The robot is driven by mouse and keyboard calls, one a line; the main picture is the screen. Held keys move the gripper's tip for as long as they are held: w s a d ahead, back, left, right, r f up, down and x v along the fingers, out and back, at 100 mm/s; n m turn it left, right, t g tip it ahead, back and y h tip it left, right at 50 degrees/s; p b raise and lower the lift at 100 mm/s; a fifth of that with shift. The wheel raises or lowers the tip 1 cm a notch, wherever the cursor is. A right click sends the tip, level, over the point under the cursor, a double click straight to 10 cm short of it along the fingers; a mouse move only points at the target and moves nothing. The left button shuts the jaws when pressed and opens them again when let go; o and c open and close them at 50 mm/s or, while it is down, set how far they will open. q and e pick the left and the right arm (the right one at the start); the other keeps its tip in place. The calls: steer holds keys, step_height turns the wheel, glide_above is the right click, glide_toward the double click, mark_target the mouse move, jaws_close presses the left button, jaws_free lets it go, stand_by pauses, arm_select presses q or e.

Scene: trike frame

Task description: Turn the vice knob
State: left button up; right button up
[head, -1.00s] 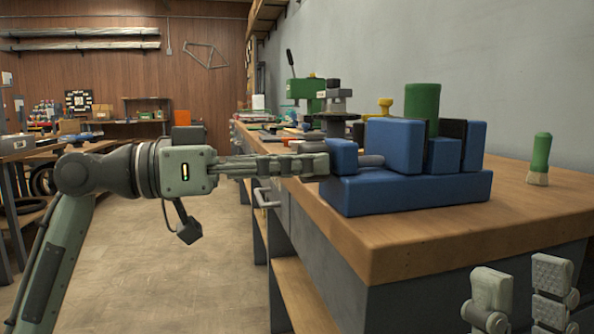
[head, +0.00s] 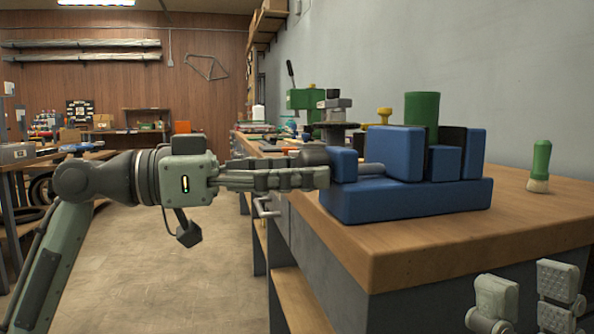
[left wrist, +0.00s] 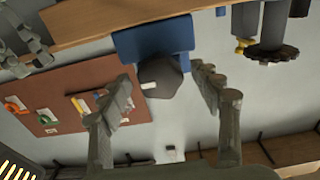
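The blue vice (head: 405,200) sits at the near left edge of the wooden bench, with a green cylinder (head: 421,108) rising above its jaws. Its dark grey knob (head: 315,156) is at the left end, partly hidden by my left gripper (head: 322,168). In the left wrist view the faceted knob (left wrist: 162,78) lies between the two spread fingers of my left gripper (left wrist: 165,88), with a visible gap on both sides. The blue vice body (left wrist: 150,38) shows behind it. My right gripper (head: 526,290) is open and empty at the lower right, its fingers apart.
A green brush (head: 540,165) stands on the bench (head: 430,240) at the right. A dark round stand (head: 335,125), a yellow knob-topped piece (head: 384,116) and a green machine (head: 303,98) are behind the vice. The floor left of the bench is clear.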

arm_select(q)
steer(key=v, duration=1.2)
stand_by(1.0)
